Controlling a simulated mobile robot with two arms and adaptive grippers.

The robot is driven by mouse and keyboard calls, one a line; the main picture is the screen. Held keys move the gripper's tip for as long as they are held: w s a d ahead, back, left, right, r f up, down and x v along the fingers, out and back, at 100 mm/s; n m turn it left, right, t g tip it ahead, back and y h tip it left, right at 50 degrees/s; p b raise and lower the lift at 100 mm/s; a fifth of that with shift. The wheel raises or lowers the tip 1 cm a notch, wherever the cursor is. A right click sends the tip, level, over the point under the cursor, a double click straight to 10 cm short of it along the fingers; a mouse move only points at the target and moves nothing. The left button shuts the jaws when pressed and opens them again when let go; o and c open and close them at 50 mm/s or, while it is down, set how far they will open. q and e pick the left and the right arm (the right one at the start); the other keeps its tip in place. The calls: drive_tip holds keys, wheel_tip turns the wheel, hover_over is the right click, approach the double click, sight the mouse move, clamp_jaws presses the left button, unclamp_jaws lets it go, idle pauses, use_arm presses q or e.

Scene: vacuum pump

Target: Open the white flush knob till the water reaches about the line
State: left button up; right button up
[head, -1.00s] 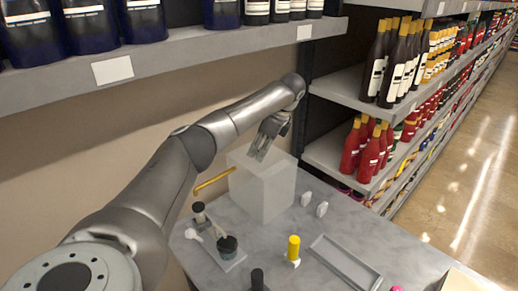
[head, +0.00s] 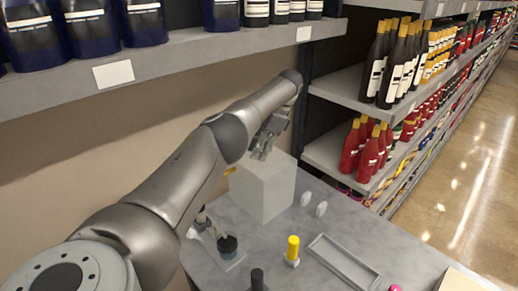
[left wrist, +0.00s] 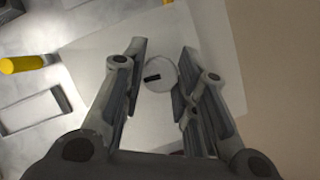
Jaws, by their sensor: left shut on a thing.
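A pale box-shaped tank (head: 265,190) stands on the grey table, below my left gripper (head: 260,155). In the left wrist view the white round knob (left wrist: 163,77), with a dark mark on it, sits on the pale top face (left wrist: 95,65) between the fingers of my left gripper (left wrist: 163,50). The knob is hidden in the head view. A yellow tube (head: 229,171) is mostly hidden behind my left arm. I cannot make out any water or line. My right gripper is not in view.
A yellow-topped piece (head: 293,248), an empty tray (head: 343,262), two small white pieces (head: 306,199) and a dark cup on a plate (head: 227,244) are on the table (head: 310,227). A shelf (head: 180,62) overhangs the back; bottle shelves (head: 345,92) stand right.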

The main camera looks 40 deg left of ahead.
use_arm(q)
drive_tip(key=shift+w+r, duration=0.1)
drive_tip(key=shift+r, duration=0.05)
drive_tip(key=o, duration=1)
